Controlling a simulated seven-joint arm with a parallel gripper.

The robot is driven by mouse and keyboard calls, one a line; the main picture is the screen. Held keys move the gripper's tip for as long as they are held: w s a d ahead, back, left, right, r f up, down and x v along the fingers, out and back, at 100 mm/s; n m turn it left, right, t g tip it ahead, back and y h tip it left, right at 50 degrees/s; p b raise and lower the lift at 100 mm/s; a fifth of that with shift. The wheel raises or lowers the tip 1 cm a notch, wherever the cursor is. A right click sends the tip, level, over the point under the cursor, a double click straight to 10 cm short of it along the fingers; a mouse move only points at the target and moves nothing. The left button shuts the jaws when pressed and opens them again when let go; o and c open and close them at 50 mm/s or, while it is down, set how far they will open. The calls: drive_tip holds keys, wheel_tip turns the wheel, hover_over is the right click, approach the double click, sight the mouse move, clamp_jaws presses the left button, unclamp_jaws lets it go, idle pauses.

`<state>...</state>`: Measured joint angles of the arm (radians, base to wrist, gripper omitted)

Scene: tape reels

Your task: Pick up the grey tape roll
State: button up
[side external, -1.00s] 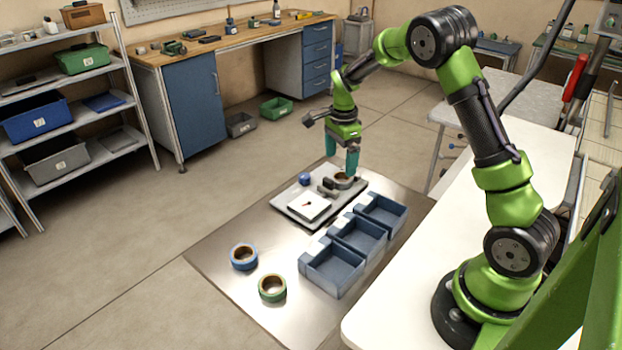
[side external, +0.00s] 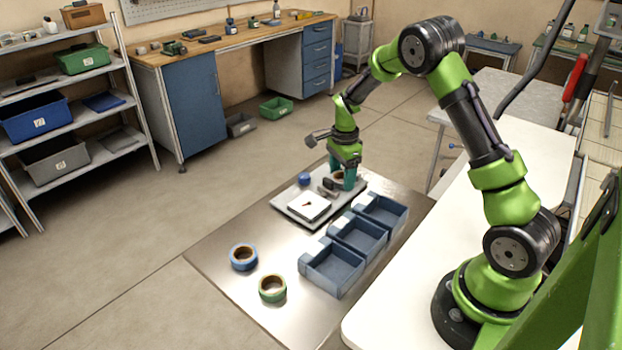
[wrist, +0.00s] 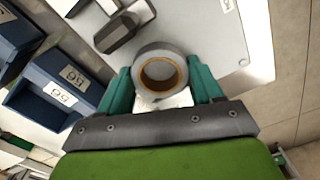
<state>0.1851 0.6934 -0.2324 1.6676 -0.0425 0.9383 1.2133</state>
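The grey tape roll (wrist: 159,54) has an orange-brown inner core and sits on the light grey tray (wrist: 238,90) in the wrist view. My gripper (wrist: 160,82) is low over the tray, with a teal finger on each side of the roll. The fingers look spread around it, and I cannot make out firm contact on both sides. In the side external view my gripper (side external: 342,178) hides most of the roll.
A dark clamp-like block (wrist: 123,26) lies close beside the roll. A white square plate (side external: 309,206) and a blue roll (side external: 304,179) share the tray. Three blue bins (side external: 333,268) stand in a row. A blue tape roll (side external: 244,257) and a green tape roll (side external: 272,288) lie on the metal mat.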

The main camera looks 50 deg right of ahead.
drive_tip(key=c, duration=0.4)
drive_tip(key=shift+o, duration=0.2)
drive_tip(key=shift+r, duration=0.15)
drive_tip(key=shift+r, duration=0.35)
drive_tip(key=r, duration=0.1)
drive_tip(key=s+r, duration=0.1)
drive_tip(key=shift+a+r, duration=0.2)
drive_tip(key=shift+r, duration=0.2)
drive_tip(key=s+a, duration=0.1)
drive_tip(key=s, duration=0.3)
drive_tip(key=s+a, duration=0.2)
drive_tip(key=s, duration=0.3)
drive_tip(key=s+a+r, duration=0.1)
drive_tip(key=s+a, duration=0.1)
drive_tip(key=s, duration=0.3)
drive_tip(key=shift+a+r, duration=0.1)
